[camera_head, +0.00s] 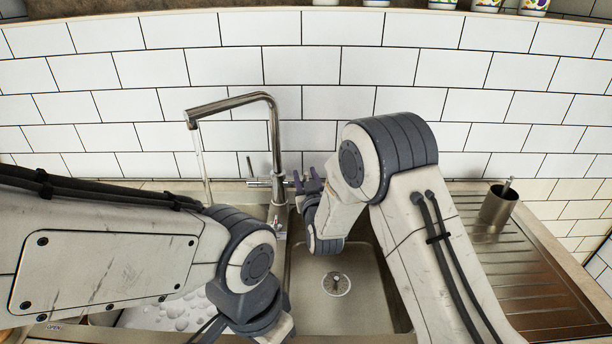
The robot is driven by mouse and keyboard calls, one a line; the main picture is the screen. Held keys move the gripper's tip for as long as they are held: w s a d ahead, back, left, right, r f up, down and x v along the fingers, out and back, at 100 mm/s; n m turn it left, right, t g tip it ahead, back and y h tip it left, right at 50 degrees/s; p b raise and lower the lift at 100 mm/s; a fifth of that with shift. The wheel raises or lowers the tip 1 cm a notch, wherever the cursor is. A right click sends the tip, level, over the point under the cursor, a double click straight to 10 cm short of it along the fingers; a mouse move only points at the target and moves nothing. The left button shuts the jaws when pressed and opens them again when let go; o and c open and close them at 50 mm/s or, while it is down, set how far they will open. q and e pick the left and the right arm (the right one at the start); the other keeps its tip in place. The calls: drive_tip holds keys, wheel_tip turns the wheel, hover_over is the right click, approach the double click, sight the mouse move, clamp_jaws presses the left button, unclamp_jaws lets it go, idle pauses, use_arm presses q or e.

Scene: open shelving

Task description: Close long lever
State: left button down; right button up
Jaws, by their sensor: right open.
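A steel faucet (274,140) stands behind the sink, its long spout reaching left over the left basin. A thin stream of water (203,165) falls from the spout. A thin lever (250,167) stands roughly upright on the left of the faucet's base, on a short horizontal valve body (259,183). My right gripper (307,180) is open, its purple fingers just right of the faucet's base; I cannot tell whether they touch it. My left arm reaches across the lower left, and its gripper is not visible.
The left basin (130,319) holds white suds and is partly hidden by my left arm. The right basin (355,275) is empty, with a drain (336,284). A metal cup (498,205) stands on the ribbed drainboard (530,265). A tiled wall (400,60) closes the back.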

clamp_jaws()
idle(1.4)
